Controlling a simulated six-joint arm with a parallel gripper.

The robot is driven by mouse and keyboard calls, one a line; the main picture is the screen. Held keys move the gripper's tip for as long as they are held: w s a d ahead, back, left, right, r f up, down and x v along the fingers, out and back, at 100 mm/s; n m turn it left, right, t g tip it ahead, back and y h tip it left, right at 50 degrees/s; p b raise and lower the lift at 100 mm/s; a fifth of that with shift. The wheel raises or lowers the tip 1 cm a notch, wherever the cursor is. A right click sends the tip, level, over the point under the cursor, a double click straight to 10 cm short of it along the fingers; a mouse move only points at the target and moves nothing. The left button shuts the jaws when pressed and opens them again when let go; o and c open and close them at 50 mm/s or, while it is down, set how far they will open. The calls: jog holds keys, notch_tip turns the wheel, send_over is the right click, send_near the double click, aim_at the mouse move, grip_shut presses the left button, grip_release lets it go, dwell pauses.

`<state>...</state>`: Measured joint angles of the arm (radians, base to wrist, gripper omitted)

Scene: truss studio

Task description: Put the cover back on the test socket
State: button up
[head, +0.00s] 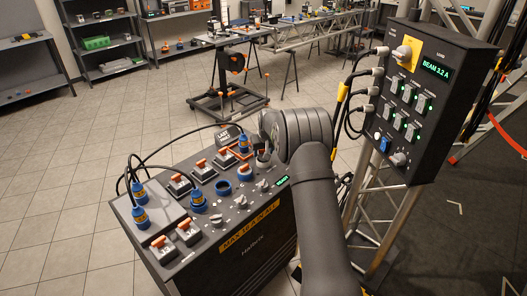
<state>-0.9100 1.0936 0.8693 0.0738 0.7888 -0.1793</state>
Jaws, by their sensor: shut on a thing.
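The distribution box (240,240) stands at lower centre with a sloped top of sockets and switches. I cannot read which one is the test socket. My gripper (263,150) points down over the box's far right corner, just behind and right of these sockets. It is shut on a small dark piece (263,159), probably the cover. My wrist partly hides the fingers and the piece, so I cannot tell whether it touches the panel.
A control box (430,95) hangs on a truss at right.

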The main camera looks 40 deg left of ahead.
jog(key=shift+f, duration=0.5)
jog(key=o, duration=1.6)
jog(key=shift+r, duration=4.55)
jog(key=shift+f, duration=0.1)
notch_tip(320, 180, down, 8)
jog(key=shift+f, duration=0.25)
